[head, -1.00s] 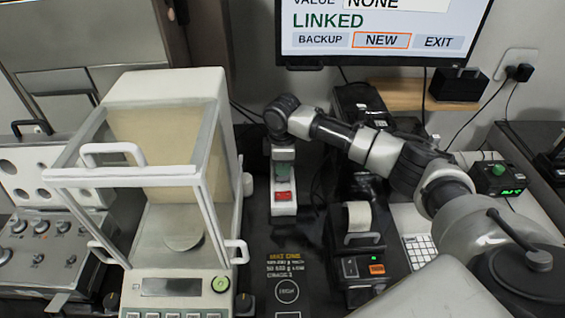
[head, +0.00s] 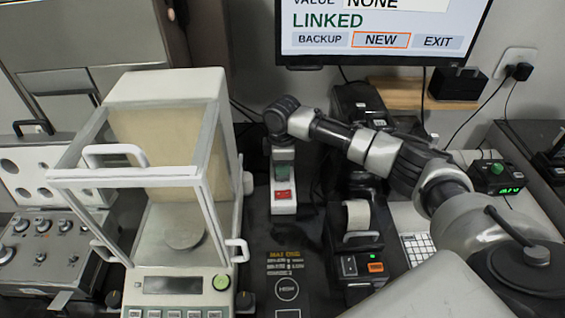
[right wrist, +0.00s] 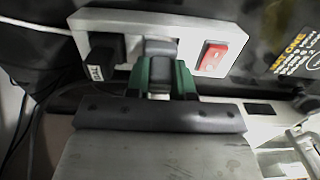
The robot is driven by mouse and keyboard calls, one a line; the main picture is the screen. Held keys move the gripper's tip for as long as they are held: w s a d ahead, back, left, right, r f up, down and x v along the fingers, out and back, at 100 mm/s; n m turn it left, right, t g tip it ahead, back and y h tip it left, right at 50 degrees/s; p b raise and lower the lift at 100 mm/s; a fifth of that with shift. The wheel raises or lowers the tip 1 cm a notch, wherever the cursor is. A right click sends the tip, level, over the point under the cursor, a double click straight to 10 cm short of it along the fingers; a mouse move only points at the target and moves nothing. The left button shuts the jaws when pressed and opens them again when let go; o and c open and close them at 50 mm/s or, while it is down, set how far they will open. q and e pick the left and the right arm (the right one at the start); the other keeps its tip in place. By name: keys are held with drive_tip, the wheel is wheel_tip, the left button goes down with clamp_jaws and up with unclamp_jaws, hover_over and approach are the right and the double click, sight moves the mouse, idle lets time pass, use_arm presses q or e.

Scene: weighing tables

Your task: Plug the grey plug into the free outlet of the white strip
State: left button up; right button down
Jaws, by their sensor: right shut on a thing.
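The white strip (right wrist: 186,22) stretches across the top of the right wrist view. A black plug (right wrist: 103,58) with a label sits at its left end, and a red switch (right wrist: 213,58) at its right. The grey plug (right wrist: 159,47) is between the green fingertips of my right gripper (right wrist: 160,77), which is shut on it. The plug is against the middle of the strip and hides the outlet there; I cannot tell how deep it sits. In the head view my right gripper (head: 283,172) points down over the strip (head: 283,208). My left gripper is out of view.
A glass-walled balance (head: 165,85) stands left of the strip. A printer (head: 360,265) with a paper roll is close on its right. A monitor (head: 380,40) hangs above. Dark cables (right wrist: 40,125) run left of the strip.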

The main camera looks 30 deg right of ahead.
drive_tip(key=shift+f, duration=0.75)
drive_tip(key=c, duration=0.9)
unclamp_jaws()
drive_tip(key=shift+r, duration=0.1)
